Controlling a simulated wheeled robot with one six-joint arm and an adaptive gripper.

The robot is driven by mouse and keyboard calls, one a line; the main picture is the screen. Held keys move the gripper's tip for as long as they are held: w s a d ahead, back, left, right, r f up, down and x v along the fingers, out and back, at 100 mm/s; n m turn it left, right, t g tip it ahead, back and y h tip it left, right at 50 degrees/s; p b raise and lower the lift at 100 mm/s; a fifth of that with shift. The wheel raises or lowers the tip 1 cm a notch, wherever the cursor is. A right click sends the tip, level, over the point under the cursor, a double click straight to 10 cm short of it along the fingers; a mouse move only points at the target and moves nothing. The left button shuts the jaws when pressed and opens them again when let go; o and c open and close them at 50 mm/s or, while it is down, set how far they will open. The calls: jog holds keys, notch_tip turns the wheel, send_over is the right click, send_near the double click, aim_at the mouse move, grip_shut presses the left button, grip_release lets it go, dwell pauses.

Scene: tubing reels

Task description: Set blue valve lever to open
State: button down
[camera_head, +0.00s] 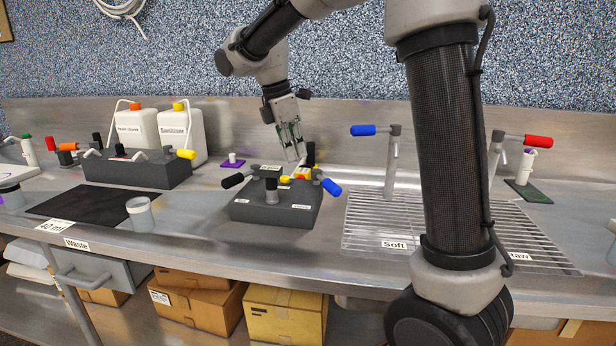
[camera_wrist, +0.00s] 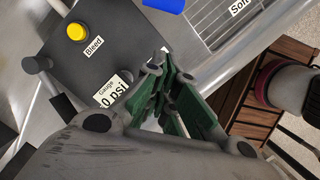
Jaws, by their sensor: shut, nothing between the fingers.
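A blue lever (camera_head: 332,187) sticks out at the right side of a dark valve box (camera_head: 262,213) on the steel counter. In the wrist view a blue piece (camera_wrist: 165,4) is cut by the top edge, beside the box (camera_wrist: 85,70); it appears to be this lever. A second blue lever (camera_head: 363,130) is on the tap labelled Soft. My gripper (camera_head: 295,152), with green fingers, points down above the back of the box, apart from the blue lever. It is shut and empty, and also shows in the wrist view (camera_wrist: 165,75).
The box also carries a black lever (camera_head: 232,181), a yellow Bleed button (camera_wrist: 77,32) and a gauge label (camera_wrist: 111,92) ending in 0 psi. Another valve box (camera_head: 135,168), white jugs (camera_head: 183,132) and a cup (camera_head: 140,214) stand left. A drain grate (camera_head: 375,225) lies right.

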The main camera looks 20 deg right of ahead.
aim_at(326, 182)
jog(key=x, duration=0.6)
jog(key=w+x, duration=0.1)
jog(key=x, duration=0.3)
jog(key=d, duration=0.2)
jog(key=shift+d+f, duration=0.25)
jog(key=shift+d, duration=0.05)
jog(key=shift+d+f, duration=0.2)
jog(key=shift+d, duration=0.45)
